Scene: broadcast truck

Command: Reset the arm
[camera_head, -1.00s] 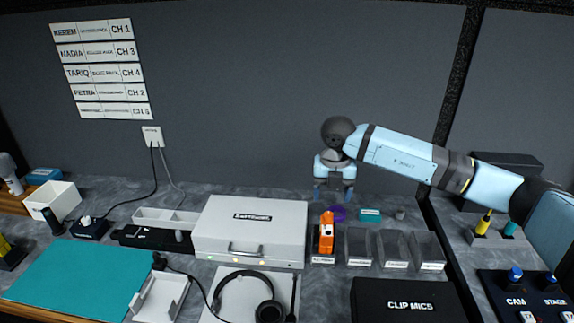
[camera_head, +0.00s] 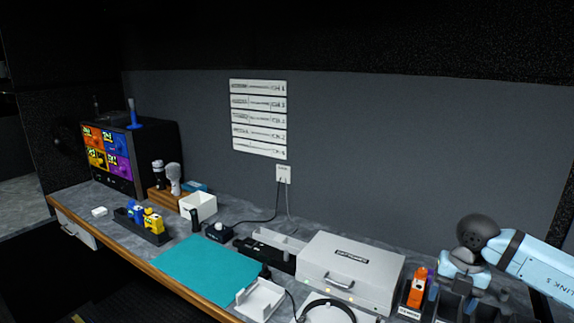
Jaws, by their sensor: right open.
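My right arm (camera_head: 530,265) in light blue and dark grey comes in from the right edge. My right gripper (camera_head: 452,297) points down over the right end of the counter, just right of an orange device (camera_head: 417,287) in a small labelled holder. Its two blue fingers are apart, with nothing seen between them. I cannot tell its exact height above the small bins. My left gripper is not in view.
A silver case (camera_head: 350,262) stands left of the orange device. Dark bins (camera_head: 448,303) lie below the gripper. A teal mat (camera_head: 208,268), a white box (camera_head: 198,207) and a monitor rack (camera_head: 130,155) are further left. The wall (camera_head: 400,170) rises behind.

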